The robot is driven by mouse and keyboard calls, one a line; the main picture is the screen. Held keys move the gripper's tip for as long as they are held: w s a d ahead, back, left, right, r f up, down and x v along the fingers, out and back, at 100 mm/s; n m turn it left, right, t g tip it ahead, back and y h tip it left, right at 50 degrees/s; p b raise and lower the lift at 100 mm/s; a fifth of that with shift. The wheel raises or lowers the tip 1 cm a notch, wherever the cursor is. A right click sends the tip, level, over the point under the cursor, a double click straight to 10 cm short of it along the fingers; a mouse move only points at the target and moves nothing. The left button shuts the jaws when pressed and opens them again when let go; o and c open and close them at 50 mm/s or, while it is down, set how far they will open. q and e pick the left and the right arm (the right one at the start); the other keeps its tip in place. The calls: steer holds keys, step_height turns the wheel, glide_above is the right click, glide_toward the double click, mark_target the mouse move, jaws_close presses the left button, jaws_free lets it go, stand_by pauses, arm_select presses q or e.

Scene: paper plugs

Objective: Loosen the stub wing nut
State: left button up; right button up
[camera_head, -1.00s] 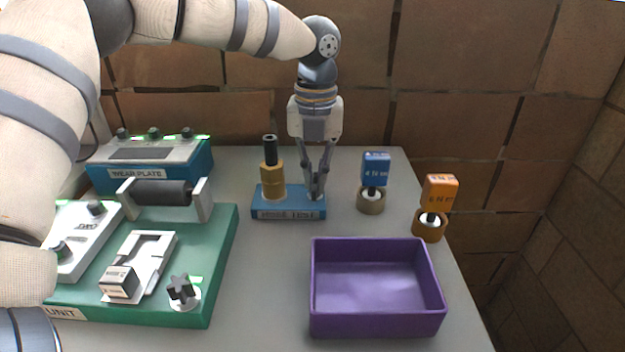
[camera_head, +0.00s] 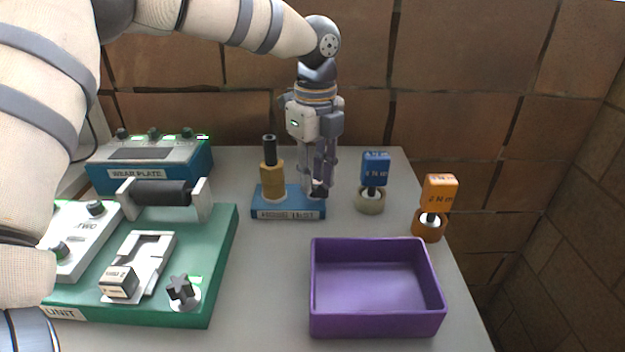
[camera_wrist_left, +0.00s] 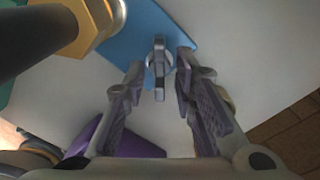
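The stub wing nut (camera_wrist_left: 158,66) shows in the left wrist view as a small grey two-winged piece on the blue base (camera_wrist_left: 150,30). In the head view it is mostly hidden behind the fingers at the right end of the blue base (camera_head: 290,214). My left gripper (camera_head: 318,188) points straight down over it. In the left wrist view my left gripper (camera_wrist_left: 160,68) has its fingers apart, one on each side of the wing nut, with a visible gap to each side. My right gripper is not in view.
A brass post with a black top (camera_head: 271,175) stands close left of the gripper on the same base. A blue-tagged plug (camera_head: 375,168) and an orange-tagged plug (camera_head: 440,190) stand to the right. A purple bin (camera_head: 376,322) is in front, and a green board (camera_head: 222,255) lies left.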

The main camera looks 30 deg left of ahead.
mark_target(315, 180)
arm_select(q)
steer(key=shift+r, duration=2)
steer(key=shift+f, duration=2.05)
jaws_close()
jaws_free()
